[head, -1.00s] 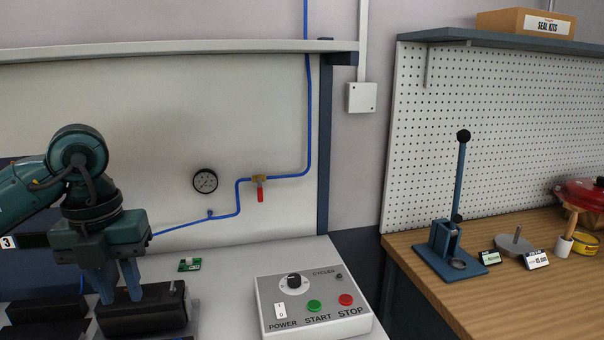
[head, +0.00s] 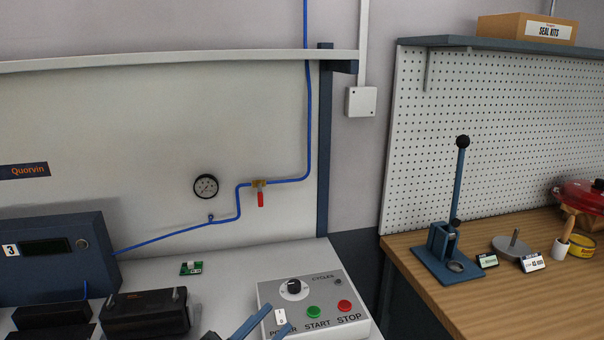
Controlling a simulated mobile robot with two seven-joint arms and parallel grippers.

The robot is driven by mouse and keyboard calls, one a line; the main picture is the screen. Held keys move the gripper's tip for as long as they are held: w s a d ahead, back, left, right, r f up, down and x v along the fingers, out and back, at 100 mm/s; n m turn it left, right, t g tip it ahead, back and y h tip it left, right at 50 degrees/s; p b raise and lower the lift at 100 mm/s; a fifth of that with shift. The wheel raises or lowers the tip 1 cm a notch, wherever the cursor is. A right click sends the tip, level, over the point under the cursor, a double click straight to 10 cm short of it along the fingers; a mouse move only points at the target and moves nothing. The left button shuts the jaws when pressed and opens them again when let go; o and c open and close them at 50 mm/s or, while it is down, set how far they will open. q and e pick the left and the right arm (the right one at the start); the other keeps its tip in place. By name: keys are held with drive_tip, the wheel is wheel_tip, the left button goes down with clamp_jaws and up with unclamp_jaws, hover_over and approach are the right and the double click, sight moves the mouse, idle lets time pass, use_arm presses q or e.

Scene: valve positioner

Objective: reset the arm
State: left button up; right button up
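My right gripper is not in view. The black block (head: 146,314) sits on the bench at the lower left, clear of the gripper.
A blue unit (head: 62,245) marked 3 stands at the left. A small green board (head: 190,268) lies on the bench. A gauge (head: 206,187) and a red-handled valve (head: 260,195) are on the back panel. A lever press (head: 445,245) stands on the wooden bench at right.

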use_arm(q)
drive_tip(key=s+a+f+n+g+y, duration=0.2)
drive_tip(key=s+a+f+n+y, duration=0.2)
drive_tip(key=f, duration=0.8)
drive_tip(key=s+a+f+n+g+y+p, duration=0.1)
drive_tip(key=s+a+f+n+g+y, duration=0.2)
drive_tip(key=s+a+f+n+y, duration=0.2)
drive_tip(key=s+f+n+y, duration=0.3)
drive_tip(key=f+y, duration=0.1)
drive_tip(key=f, duration=0.3)
drive_tip(key=shift+s+f, duration=0.2)
drive_tip(key=shift+f, duration=0.15)
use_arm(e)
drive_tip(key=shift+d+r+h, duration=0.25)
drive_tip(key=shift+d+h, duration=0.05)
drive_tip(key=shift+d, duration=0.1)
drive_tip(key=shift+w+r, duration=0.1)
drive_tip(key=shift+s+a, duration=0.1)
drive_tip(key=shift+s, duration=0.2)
use_arm(q)
drive_tip(key=shift+a, duration=0.1)
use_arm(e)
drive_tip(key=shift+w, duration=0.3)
